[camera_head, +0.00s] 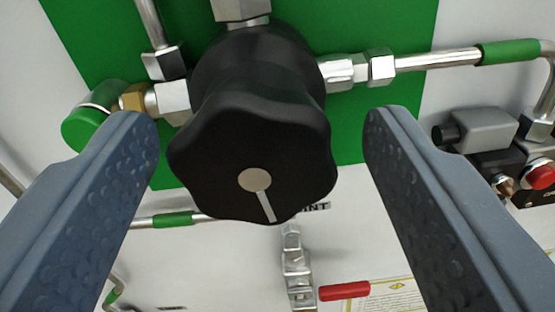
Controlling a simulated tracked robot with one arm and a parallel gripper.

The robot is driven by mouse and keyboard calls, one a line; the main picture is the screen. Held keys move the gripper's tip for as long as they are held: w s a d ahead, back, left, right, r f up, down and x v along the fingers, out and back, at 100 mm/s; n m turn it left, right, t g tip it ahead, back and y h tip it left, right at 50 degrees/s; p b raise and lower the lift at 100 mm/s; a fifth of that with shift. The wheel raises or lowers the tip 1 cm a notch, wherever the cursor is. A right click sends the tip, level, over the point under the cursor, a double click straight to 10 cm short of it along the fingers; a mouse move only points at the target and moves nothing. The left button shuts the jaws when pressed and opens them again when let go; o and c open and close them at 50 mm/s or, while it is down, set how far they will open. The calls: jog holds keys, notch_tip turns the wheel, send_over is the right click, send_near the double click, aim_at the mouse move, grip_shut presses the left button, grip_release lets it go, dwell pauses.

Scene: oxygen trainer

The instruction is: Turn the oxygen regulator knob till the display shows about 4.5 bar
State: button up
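The oxygen regulator knob (250,150) is black and lobed, in the upper middle of the head camera view. Its face has a beige disc and a pale pointer line (265,205) that points down and slightly right. My gripper (258,118) is open, with one grey textured finger on each side of the knob. No display is in view.
Behind the knob is a green panel (390,30) on a white wall. Metal pipes with fittings (355,70) join the regulator. A green cap (84,127) is at left, a red-handled valve (344,291) below, and a grey block with a red button (541,177) at right.

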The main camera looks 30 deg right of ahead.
jog(key=shift+a, duration=0.1)
dwell(0.3)
jog(key=b+v, duration=0.2)
jog(key=v, duration=1.1)
jog(key=shift+s, duration=0.3)
jog(key=shift+a+f, duration=0.1)
jog(key=shift+a, duration=0.05)
jog(key=w+a+r+n+y+b, duration=0.1)
jog(key=a+r+n+y+b, duration=0.15)
jog(key=a+r+y, duration=0.4)
jog(key=a+r+n+y+b, duration=0.2)
jog(key=a+r+n+y, duration=0.1)
jog(key=a, duration=0.6)
jog(key=s+d+r+n+b, duration=0.2)
jog(key=s+d+r, duration=0.3)
jog(key=s+r, duration=0.5)
notch_tip(320, 180, up, 3)
jog(key=shift+r+n, duration=0.1)
jog(key=shift+n, duration=0.45)
